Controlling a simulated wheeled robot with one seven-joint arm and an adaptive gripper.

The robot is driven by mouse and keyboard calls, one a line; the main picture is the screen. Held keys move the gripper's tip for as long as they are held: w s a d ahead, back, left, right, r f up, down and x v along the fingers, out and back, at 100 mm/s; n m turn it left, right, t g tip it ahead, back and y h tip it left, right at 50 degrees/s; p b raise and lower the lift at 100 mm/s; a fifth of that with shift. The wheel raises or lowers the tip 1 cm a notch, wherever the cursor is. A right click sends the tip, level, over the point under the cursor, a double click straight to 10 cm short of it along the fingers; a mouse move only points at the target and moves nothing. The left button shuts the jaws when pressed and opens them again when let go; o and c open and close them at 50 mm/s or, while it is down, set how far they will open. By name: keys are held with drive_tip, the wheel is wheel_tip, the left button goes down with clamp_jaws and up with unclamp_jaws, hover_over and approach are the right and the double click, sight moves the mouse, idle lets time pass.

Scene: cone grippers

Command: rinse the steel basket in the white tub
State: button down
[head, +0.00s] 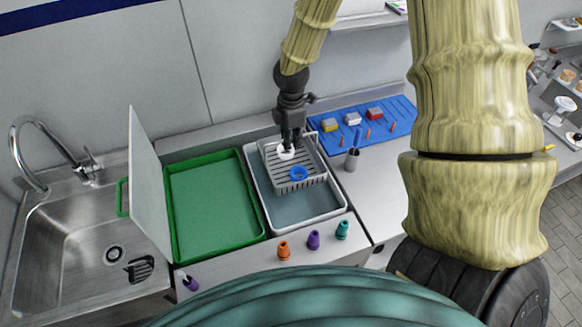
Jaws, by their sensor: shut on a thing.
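The steel basket (305,178) is a grey slatted tray, seen over the back part of the white tub (279,229). A blue ring-shaped piece (299,173) and a white piece (285,153) show within the basket's outline. My gripper (291,143) reaches down from above at the basket's back part and is shut on the basket. Its fingertips and the exact grip are partly hidden. The tub's front part shows a blue-grey floor or water. I cannot tell how high the basket is above it.
A green tray (205,205) lies left of the tub, beside an upright white panel (147,185) and a steel sink (75,245). Orange (283,250), purple (314,240) and teal (342,230) pieces stand in front. A blue mat (385,125) and grey cup (352,159) are right.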

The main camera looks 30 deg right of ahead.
drive_tip(key=shift+r, duration=0.15)
drive_tip(key=shift+r+p, duration=0.8)
drive_tip(key=shift+r, duration=1.05)
